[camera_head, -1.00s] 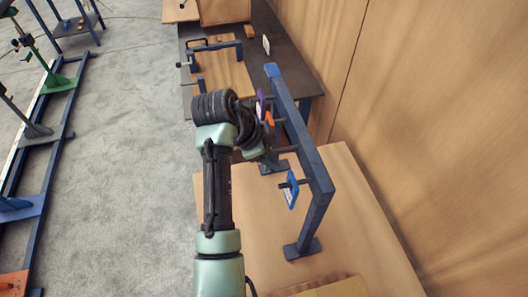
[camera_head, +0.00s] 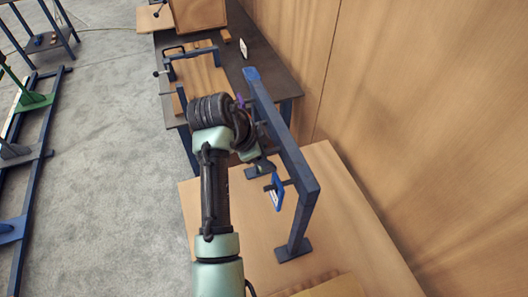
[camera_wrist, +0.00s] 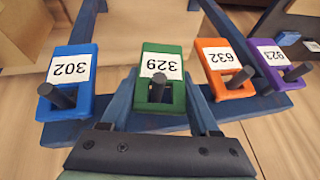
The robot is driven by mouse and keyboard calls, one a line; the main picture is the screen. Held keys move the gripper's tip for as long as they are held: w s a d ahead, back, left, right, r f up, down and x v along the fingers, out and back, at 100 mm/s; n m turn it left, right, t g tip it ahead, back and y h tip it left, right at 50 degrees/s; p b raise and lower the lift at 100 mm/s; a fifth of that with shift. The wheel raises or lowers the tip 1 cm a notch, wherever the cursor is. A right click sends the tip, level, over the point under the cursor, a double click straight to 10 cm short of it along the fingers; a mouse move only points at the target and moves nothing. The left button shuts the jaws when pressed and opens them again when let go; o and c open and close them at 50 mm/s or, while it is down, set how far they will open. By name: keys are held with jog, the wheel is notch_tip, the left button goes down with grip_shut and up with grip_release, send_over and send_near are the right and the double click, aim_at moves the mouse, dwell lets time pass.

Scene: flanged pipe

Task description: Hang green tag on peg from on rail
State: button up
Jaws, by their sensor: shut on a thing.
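The green tag (camera_wrist: 163,68), with a white label reading 329, is in the middle of the wrist view. A dark peg (camera_wrist: 157,88) shows at its lower part; I cannot tell how far it passes through. My gripper (camera_wrist: 160,92) is shut on the green tag, one finger along each side. The blue rail (camera_wrist: 255,103) runs behind the tags. In the head view the rail (camera_head: 280,130) stands on a frame, and my arm hides the gripper's grip.
A blue tag (camera_wrist: 72,67) hangs left of the green one. An orange tag (camera_wrist: 225,68) and a purple tag (camera_wrist: 277,62) hang close on its right. The frame stands on a wooden table (camera_head: 345,225) beside a wooden wall (camera_head: 420,110).

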jog(key=o, duration=1.4)
jog(key=shift+s+a+f+b, duration=0.1)
jog(key=shift+a+f+b, duration=0.2)
jog(key=shift+f+b, duration=0.35)
jog(key=shift+s+a+f+b, duration=0.1)
jog(key=shift+a+f+b, duration=0.2)
jog(key=shift+f, duration=0.55)
jog(key=shift+s+a, duration=0.45)
jog(key=shift+a, duration=1)
jog(key=shift+s+a, duration=0.5)
jog(key=shift+a, duration=0.9)
jog(key=shift+s+a, duration=0.45)
jog(key=shift+a, duration=1)
